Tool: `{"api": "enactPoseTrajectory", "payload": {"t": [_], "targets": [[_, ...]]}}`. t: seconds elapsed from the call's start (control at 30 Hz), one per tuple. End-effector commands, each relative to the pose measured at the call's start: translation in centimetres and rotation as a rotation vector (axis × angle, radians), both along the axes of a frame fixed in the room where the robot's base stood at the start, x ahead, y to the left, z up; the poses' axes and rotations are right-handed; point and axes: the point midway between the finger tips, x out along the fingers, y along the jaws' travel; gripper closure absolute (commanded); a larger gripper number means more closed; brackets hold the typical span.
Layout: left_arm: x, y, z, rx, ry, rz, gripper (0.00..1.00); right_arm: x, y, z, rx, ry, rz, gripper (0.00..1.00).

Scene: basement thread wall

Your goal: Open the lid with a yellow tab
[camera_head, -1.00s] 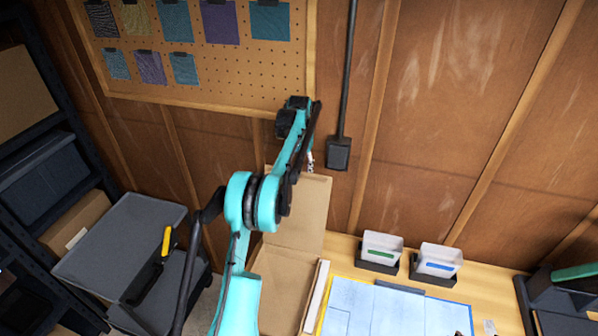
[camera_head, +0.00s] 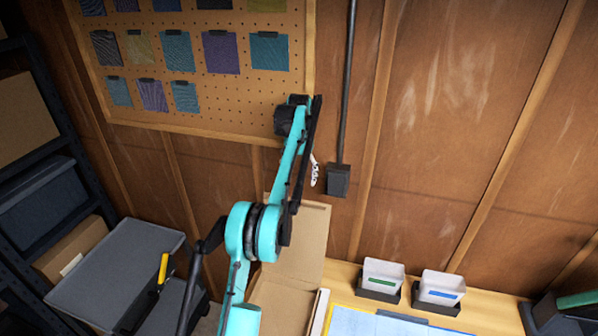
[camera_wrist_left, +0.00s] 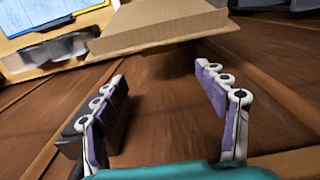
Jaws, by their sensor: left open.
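A cardboard box stands at the left end of the wooden bench with its cardboard lid (camera_head: 303,240) raised against the wall. I see no yellow tab on this lid; its lower part and the box opening are partly hidden by my left arm. My left gripper (camera_head: 315,172) shows only as a small white part beside the wall, above the lid. In the left wrist view the gripper (camera_wrist_left: 160,75) is open and empty, its purple-padded fingers wide apart. The cardboard (camera_wrist_left: 160,25) lies beyond the fingertips, apart from them. My right gripper is not in view.
A dark wall box (camera_head: 339,181) with a conduit is close to the gripper's right. Two white bins (camera_head: 383,273) (camera_head: 440,287) and a blue sheet (camera_head: 352,322) are on the bench. A grey cart (camera_head: 115,275) with a yellow-handled tool (camera_head: 163,268) stands left. A pegboard (camera_head: 215,100) hangs above.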

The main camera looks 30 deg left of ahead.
Motion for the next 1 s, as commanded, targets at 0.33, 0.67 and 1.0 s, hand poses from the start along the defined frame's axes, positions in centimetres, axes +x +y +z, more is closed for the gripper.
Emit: {"api": "enactPoseTrajectory", "payload": {"t": [0.33,0.67,1.0], "targets": [[0.1,0.0,2.6,0.000,0.000,0.000,0.28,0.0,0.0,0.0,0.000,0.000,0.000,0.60],[0.1,0.0,2.8,0.000,0.000,0.000,0.28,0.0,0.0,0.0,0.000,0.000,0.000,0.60],[0.0,-0.6,2.9,0.003,-0.010,-0.005,0.28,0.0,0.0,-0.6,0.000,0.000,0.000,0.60]]}}
